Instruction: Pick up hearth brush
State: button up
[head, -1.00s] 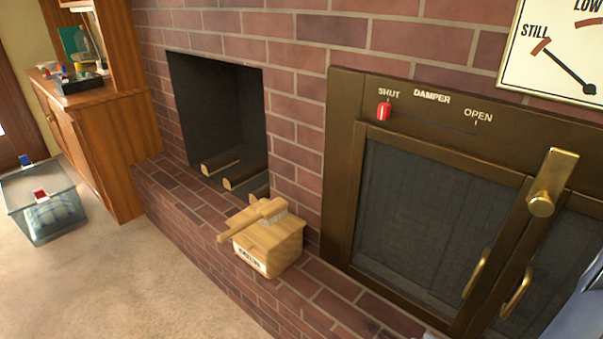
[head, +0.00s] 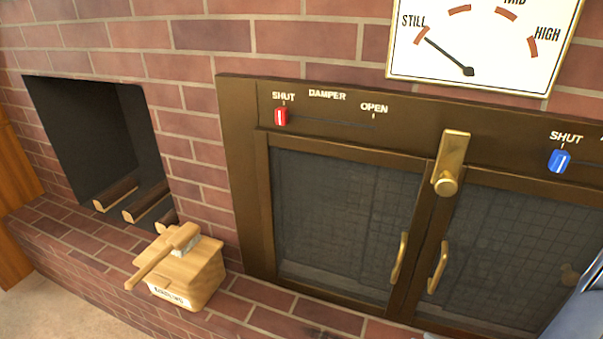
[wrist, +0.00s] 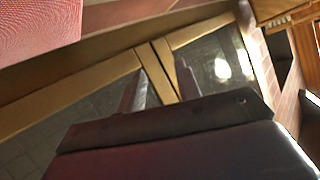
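The hearth brush (head: 163,256) has a pale wooden handle and a block with light bristles. It lies on top of a wooden box (head: 200,277) with a white label, on the brick ledge left of the brass fireplace doors. The handle sticks out over the box's front left. In the wrist view my gripper (wrist: 161,78) shows two grey fingers standing apart with nothing between them. The gripper is open and away from the brush; its fingers do not show in the head view. I cannot make out the brush in the wrist view.
The brick hearth ledge (head: 262,322) runs along the wall. Logs (head: 147,199) lie in a dark opening behind the box. Brass-framed doors (head: 345,215) with handles, a red slider (head: 281,116) and a blue slider (head: 559,160) are to the right. A dial (head: 480,45) hangs above.

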aim_at(182, 241)
jog(key=z, duration=1.35)
jog(key=u, duration=2.6)
jog(key=z, duration=0.3)
